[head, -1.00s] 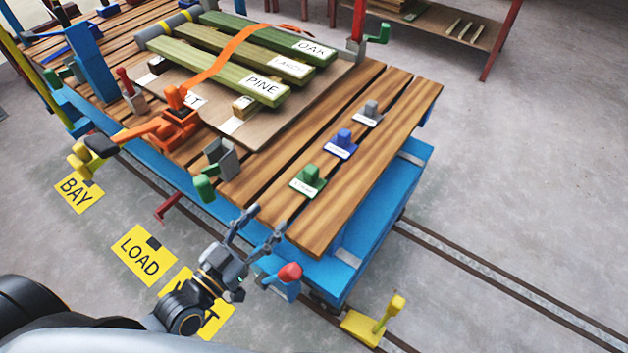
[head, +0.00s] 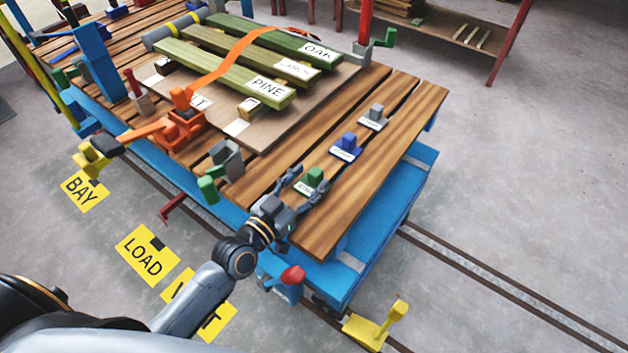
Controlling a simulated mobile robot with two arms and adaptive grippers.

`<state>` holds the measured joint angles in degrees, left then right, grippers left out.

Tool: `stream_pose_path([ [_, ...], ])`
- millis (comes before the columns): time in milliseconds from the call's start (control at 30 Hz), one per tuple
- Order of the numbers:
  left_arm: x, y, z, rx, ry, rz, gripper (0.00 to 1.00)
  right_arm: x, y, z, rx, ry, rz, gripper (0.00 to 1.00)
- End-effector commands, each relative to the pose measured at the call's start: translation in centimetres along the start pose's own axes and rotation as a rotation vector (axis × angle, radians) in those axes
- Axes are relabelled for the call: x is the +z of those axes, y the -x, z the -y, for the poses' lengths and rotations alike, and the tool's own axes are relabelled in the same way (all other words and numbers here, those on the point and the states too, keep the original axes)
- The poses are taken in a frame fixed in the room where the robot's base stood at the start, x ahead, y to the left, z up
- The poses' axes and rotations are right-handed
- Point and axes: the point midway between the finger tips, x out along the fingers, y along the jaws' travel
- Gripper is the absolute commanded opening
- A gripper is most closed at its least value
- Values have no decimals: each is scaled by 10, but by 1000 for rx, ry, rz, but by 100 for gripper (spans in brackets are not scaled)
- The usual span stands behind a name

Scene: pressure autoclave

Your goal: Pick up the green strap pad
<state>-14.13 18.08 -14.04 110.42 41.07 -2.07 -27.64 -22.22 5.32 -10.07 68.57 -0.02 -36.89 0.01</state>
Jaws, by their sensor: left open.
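The green strap pad (head: 313,178) sits on the wooden slats of the blue cart, nearest in a row of three pads. Its base and label are partly hidden by my fingers. My left gripper (head: 306,183) is open, with its two fingers reaching towards the green pad, one on either side of its near end. I cannot tell whether the fingers touch it. My right gripper is not in view.
A blue pad (head: 348,146) and a grey pad (head: 376,117) stand farther along the row. Boards under an orange strap (head: 225,65) lie to the left. A grey bracket with a green handle (head: 207,189) stands at the cart's near edge. A red knob (head: 292,276) is below my gripper.

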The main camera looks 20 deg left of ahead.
Motion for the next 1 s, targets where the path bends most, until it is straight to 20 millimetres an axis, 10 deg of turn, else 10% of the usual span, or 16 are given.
stream_pose_path([
  [233,0,-2,0,0,0,0,55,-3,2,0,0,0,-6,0],
  [500,0,-2,0,0,0,0,0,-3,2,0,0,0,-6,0],
  [1000,-2,6,0,1,-1,2,0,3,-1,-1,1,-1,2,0],
])
